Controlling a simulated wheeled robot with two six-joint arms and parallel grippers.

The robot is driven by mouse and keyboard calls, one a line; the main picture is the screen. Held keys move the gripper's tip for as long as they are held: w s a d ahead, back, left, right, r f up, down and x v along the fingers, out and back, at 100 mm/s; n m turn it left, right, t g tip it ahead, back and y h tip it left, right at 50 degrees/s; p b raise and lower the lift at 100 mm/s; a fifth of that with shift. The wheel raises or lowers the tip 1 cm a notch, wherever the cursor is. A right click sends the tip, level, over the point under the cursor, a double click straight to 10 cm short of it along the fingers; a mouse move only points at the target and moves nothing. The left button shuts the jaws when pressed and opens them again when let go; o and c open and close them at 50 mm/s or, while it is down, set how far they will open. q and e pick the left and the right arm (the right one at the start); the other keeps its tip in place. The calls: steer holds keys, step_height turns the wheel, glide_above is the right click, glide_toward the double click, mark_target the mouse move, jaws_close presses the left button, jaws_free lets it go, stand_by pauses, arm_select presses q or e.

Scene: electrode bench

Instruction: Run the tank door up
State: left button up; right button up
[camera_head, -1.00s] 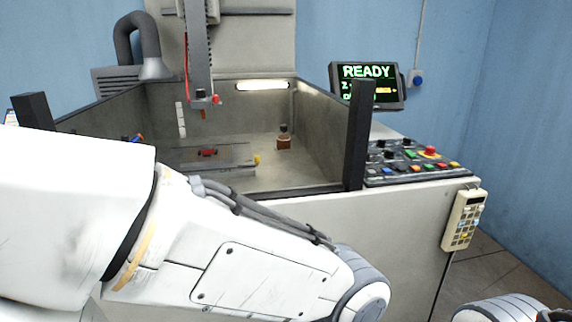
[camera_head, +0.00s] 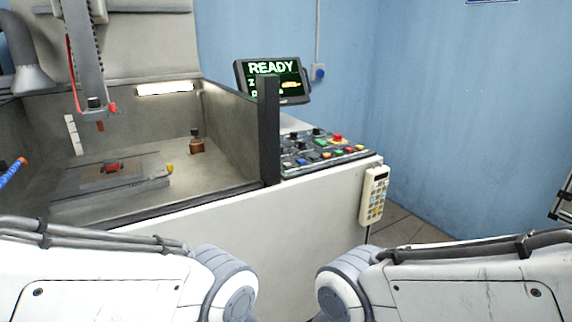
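The tank (camera_head: 236,118) stands at the left with its front side low and open between dark posts. The right dark post (camera_head: 269,130) shows; no raised door panel is visible across the front. The control panel (camera_head: 318,150), with several coloured buttons and knobs and a red mushroom button (camera_head: 337,138), is right of the post. A beige keypad pendant (camera_head: 373,196) hangs on the cabinet's front right corner. Links of both my arms show at the bottom, but neither gripper is in view.
A monitor (camera_head: 273,80) reading READY stands behind the panel, partly hidden by the post. Inside the tank are a worktable (camera_head: 112,178), a brown bottle (camera_head: 196,144) and a hanging tool head (camera_head: 94,104). Floor is free right of the white cabinet (camera_head: 300,212).

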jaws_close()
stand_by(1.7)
